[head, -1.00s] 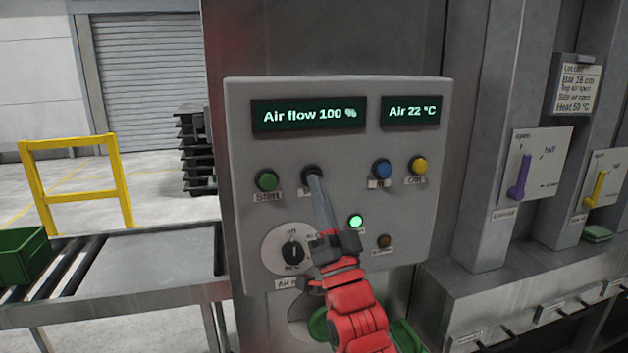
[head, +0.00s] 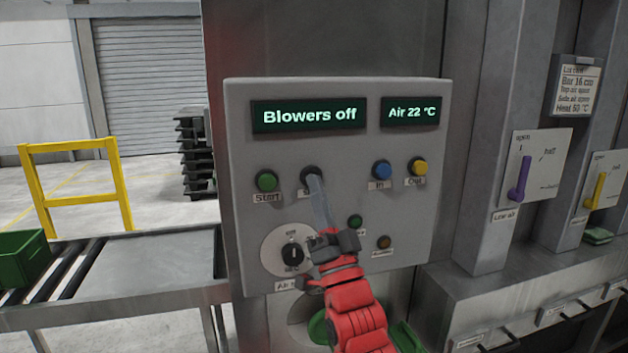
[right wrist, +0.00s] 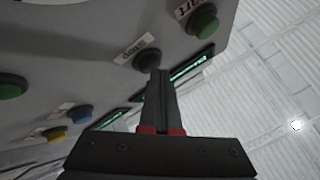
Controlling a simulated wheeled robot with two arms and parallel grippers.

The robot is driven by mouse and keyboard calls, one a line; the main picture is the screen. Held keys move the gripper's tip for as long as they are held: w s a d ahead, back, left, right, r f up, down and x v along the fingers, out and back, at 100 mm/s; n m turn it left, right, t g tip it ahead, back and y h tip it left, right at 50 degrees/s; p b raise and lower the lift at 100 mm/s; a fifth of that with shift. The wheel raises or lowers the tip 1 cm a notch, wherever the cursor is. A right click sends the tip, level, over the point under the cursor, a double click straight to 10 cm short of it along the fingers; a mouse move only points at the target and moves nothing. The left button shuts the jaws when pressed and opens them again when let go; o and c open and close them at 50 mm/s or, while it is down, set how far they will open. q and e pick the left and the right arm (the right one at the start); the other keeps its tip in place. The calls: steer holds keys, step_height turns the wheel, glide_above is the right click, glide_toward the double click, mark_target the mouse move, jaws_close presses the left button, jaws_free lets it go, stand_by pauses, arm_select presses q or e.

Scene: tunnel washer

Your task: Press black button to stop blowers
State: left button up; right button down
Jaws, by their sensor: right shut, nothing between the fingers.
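The black button (head: 311,173) sits on the grey control panel (head: 350,225), between the green Start button (head: 267,181) and the blue button (head: 382,170). It also shows in the right wrist view (right wrist: 147,59) beside its Stop label. My right gripper (head: 316,181) is shut and empty. Its fingertips are at the lower edge of the black button; I cannot tell whether they touch it. The left display (head: 310,115) reads "Blowers off". The green lamp (head: 355,222) is dark. My left gripper is not in view.
A yellow button (head: 418,167) and a rotary knob (head: 292,254) are on the same panel. Purple (head: 519,180) and yellow (head: 596,190) levers stand to the right. A roller table with a green crate (head: 22,259) is at left.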

steer(key=shift+s+d+b, duration=0.25)
steer(key=shift+s+b, duration=0.1)
steer(key=shift+s, duration=0.45)
steer(key=s, duration=0.1)
steer(key=s+d+b, duration=0.1)
steer(key=s, duration=0.2)
steer(key=shift+s+d, duration=0.3)
steer(key=shift+s, duration=0.1)
